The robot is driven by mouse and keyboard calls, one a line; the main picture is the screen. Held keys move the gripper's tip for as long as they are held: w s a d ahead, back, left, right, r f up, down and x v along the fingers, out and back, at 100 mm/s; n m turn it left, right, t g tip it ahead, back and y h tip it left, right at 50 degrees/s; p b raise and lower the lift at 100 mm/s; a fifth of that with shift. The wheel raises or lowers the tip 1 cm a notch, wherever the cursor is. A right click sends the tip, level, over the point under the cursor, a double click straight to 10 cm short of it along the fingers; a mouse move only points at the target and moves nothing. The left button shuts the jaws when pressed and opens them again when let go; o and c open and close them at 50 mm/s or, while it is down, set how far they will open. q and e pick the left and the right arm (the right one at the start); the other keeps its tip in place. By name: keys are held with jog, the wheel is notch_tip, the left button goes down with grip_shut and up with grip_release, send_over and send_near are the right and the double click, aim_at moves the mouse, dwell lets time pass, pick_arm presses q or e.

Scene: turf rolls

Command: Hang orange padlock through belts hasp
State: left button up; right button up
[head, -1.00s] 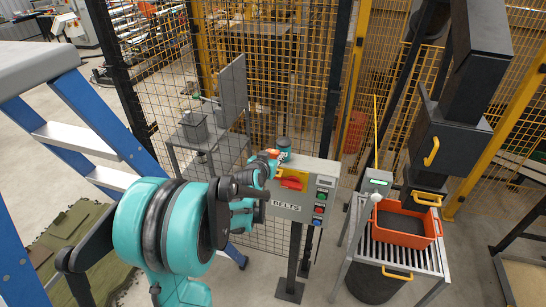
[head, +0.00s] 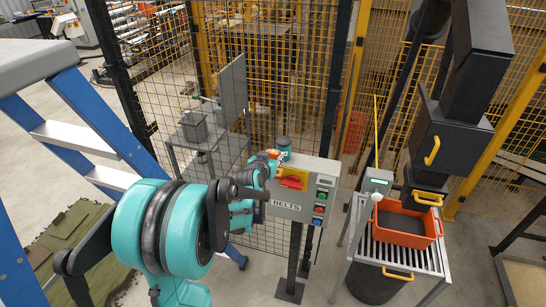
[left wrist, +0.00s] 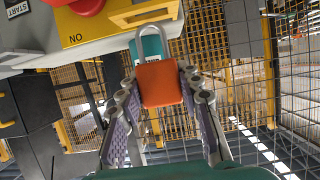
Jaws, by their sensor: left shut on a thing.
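The orange padlock (left wrist: 160,84) is held between the fingers of my left gripper (left wrist: 161,92), with its pale shackle (left wrist: 150,34) pointing up in the left wrist view. In the head view my left gripper (head: 268,165) is at the left side of the grey BELTS box (head: 290,206), and the padlock (head: 275,153) shows as a small orange patch. The box carries a red handle on a yellow plate (head: 292,182). A yellow slotted bracket (left wrist: 146,13) is just above the shackle in the left wrist view; I cannot tell whether they touch. My right gripper is out of view.
A mesh fence (head: 300,100) runs behind. To the right, an orange bin (head: 405,235) sits on a roller stand (head: 385,258). A blue stepladder (head: 95,120) stands at the left.

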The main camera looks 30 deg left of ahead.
pick_arm(q)
jog(key=shift+f+b, duration=2)
jog(key=shift+f, duration=0.3)
jog(key=o, duration=1.3)
jog(key=shift+s+r, duration=0.1)
jog(key=v, duration=1.2)
jog(key=s+d+f+m+g+h+b, duration=0.2)
jog(key=s+d+f+g+b, duration=0.4)
jog(key=s+d+f+b, duration=0.8)
jog(key=s+d+f+h, duration=0.1)
jog(key=s+d+f, duration=0.2)
jog(key=d+f, duration=0.2)
jog(key=shift+s+f+m, duration=0.4)
jog(key=shift+f, duration=0.25)
